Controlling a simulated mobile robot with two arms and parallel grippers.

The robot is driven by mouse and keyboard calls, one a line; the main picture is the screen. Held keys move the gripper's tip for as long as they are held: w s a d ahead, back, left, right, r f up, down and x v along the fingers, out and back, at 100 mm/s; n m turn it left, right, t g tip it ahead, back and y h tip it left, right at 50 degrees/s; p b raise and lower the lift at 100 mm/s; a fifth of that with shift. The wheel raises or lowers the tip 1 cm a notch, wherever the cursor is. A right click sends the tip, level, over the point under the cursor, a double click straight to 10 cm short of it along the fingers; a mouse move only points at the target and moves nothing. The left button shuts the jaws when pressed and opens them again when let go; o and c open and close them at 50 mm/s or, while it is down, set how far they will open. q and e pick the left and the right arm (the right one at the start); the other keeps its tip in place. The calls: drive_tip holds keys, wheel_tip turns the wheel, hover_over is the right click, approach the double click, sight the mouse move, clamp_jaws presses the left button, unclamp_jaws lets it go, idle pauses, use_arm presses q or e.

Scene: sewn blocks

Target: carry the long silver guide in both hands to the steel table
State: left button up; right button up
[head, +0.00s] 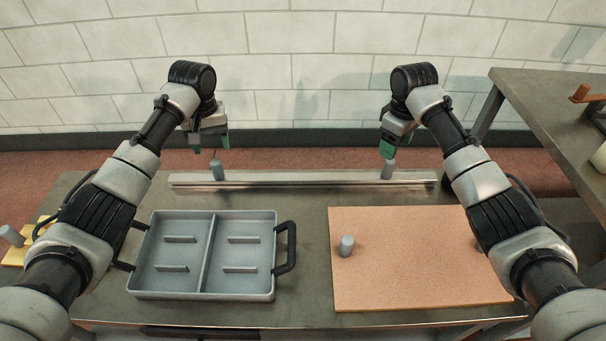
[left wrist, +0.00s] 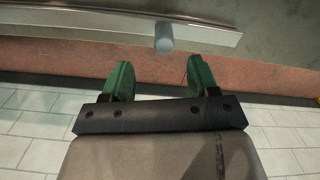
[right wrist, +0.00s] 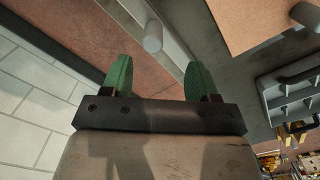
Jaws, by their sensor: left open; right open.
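The long silver guide (head: 300,182) lies along the far edge of the near grey metal-topped table (head: 310,290). A grey knob stands near its left end (head: 217,170) and another near its right end (head: 388,169). My left gripper (head: 212,142) is open and empty above and behind the left knob, which shows beyond the fingertips in the left wrist view (left wrist: 164,40). My right gripper (head: 387,150) is open and empty close above the right knob, seen just past its fingers in the right wrist view (right wrist: 153,38). Neither gripper visibly touches the guide.
A grey two-compartment tray (head: 208,255) with black handles stands front left. A tan board (head: 420,265) with a grey knob lies front right. Another dark metal-topped table (head: 550,105) stands at the right, holding an orange-brown piece (head: 581,93). A tiled wall is behind.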

sight(390, 167)
use_arm(q)
drive_tip(key=shift+w+a+r, duration=0.3)
drive_tip(key=shift+w+r, duration=0.1)
drive_tip(key=shift+w, duration=0.05)
use_arm(e)
drive_tip(key=shift+w+d+r, duration=0.3)
drive_tip(key=shift+w+r, duration=0.1)
drive_tip(key=shift+w, duration=0.05)
use_arm(q)
drive_tip(key=shift+s+a+r+n, duration=0.1)
drive_tip(key=shift+r+n, duration=0.2)
drive_tip(key=shift+r, duration=0.1)
use_arm(e)
drive_tip(key=shift+s+d+r, duration=0.1)
drive_tip(key=shift+r, duration=0.3)
use_arm(q)
drive_tip(key=shift+f, duration=5.5)
use_arm(e)
drive_tip(key=shift+f, duration=5.5)
use_arm(q)
clamp_jaws()
use_arm(e)
clamp_jaws()
use_arm(q)
drive_tip(key=shift+r, duration=0.15)
use_arm(e)
drive_tip(key=shift+r, duration=0.1)
